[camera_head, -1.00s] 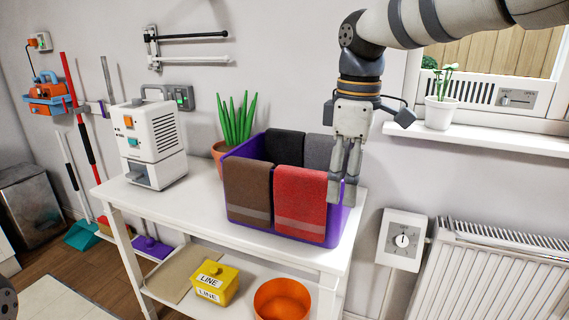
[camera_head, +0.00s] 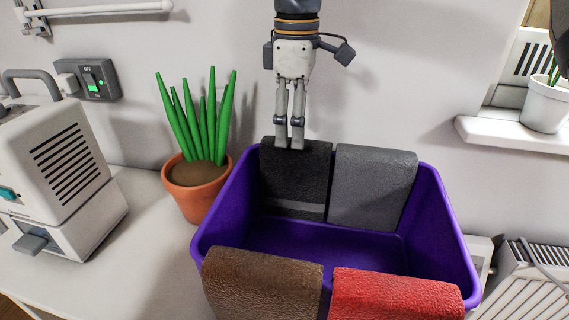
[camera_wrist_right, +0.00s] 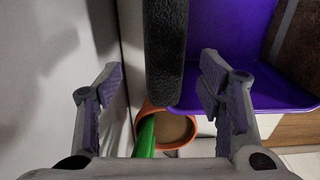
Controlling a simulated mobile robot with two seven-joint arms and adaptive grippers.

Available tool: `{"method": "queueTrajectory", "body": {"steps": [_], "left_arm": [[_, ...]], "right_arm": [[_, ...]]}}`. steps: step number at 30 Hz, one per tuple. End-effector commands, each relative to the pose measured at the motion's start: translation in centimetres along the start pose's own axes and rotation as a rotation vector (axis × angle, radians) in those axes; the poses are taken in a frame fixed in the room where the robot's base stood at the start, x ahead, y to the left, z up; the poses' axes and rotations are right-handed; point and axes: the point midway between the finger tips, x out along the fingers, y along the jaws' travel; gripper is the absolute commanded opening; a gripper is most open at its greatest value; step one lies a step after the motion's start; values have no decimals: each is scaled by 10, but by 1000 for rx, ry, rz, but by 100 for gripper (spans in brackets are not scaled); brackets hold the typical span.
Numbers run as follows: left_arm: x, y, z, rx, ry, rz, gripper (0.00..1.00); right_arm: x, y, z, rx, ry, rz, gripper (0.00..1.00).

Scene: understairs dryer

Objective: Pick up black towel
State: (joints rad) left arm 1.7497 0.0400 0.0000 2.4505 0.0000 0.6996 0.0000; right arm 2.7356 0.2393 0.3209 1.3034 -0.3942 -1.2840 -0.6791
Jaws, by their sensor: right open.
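The black towel (camera_head: 296,178) hangs over the far left rim of a purple bin (camera_head: 330,240) in the head view. My right gripper (camera_head: 290,146) points down at the top of the black towel. In the right wrist view, my right gripper (camera_wrist_right: 160,90) is open, its fingers spread on either side of the towel's dark folded edge (camera_wrist_right: 165,50), which lies closer to the right finger. No contact shows clearly. My left gripper is not in view.
A grey towel (camera_head: 372,188) hangs right beside the black one. Brown (camera_head: 262,285) and red (camera_head: 395,295) towels hang on the near rim. A potted plant (camera_head: 195,185) stands just left of the bin. The wall is close behind.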

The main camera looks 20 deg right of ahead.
Motion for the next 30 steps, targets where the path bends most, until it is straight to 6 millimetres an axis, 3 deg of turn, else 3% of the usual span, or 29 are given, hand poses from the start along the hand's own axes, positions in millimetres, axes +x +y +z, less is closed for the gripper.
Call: {"method": "queueTrajectory", "body": {"steps": [3, 15, 23, 26, 30], "left_arm": [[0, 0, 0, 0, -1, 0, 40], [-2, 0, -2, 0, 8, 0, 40], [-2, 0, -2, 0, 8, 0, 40], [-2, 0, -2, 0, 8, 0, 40], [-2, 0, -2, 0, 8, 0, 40]], "right_arm": [[29, -1, 1, 0, -2, -4, 62], [93, -3, 3, -1, -1, -2, 62], [100, -3, 3, 0, 0, 1, 62], [100, -3, 3, 0, 0, 1, 44], [100, -3, 3, 0, 0, 1, 12]]}}
